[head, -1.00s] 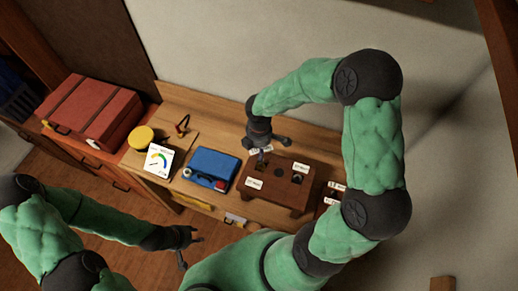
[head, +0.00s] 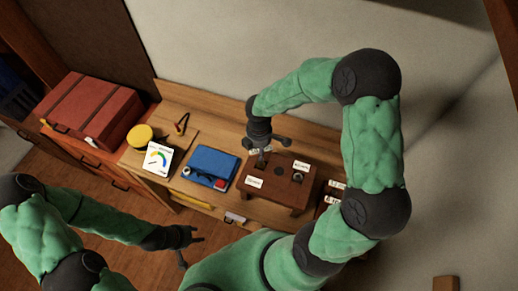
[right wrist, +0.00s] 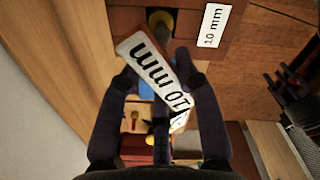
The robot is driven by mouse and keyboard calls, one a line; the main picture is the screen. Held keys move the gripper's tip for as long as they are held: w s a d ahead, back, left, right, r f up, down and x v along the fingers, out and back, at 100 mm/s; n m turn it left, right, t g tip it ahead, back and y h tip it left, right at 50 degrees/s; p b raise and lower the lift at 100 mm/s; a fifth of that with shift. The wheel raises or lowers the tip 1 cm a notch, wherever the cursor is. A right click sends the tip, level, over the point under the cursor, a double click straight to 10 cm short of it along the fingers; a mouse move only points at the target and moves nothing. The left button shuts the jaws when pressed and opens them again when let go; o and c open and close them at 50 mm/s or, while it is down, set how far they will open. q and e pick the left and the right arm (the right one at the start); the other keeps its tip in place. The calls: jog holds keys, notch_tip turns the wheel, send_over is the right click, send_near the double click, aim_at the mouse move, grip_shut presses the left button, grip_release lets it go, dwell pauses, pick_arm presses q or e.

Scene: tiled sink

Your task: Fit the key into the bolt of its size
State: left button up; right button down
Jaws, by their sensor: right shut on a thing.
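My right gripper (head: 265,148) is over the back left part of a dark brown wooden block (head: 282,192). In the right wrist view, the gripper (right wrist: 158,76) is shut on a key with a white "10 mm" tag (right wrist: 146,62). The key's grey end points toward a dark hole with a brassy bolt (right wrist: 160,20), beside a white "10 mm" label (right wrist: 211,25). Whether the key touches the bolt cannot be told. The block carries a dark round piece (head: 282,173) and other white labels. My left gripper (head: 190,247) is open and empty, away from the block.
A blue case (head: 212,163) lies left of the block on the wooden bench. Further left are a white card with a coloured gauge (head: 158,158), a yellow round tin (head: 140,137) and a red toolbox (head: 95,112). A wall rises behind the bench.

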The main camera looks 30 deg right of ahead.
jog(key=shift+f+b, duration=0.7)
jog(key=shift+f, duration=0.25)
jog(key=c, duration=0.8)
grip_release()
jog(key=shift+r, duration=0.1)
notch_tip(320, 180, up, 12)
jog(key=shift+f, duration=0.1)
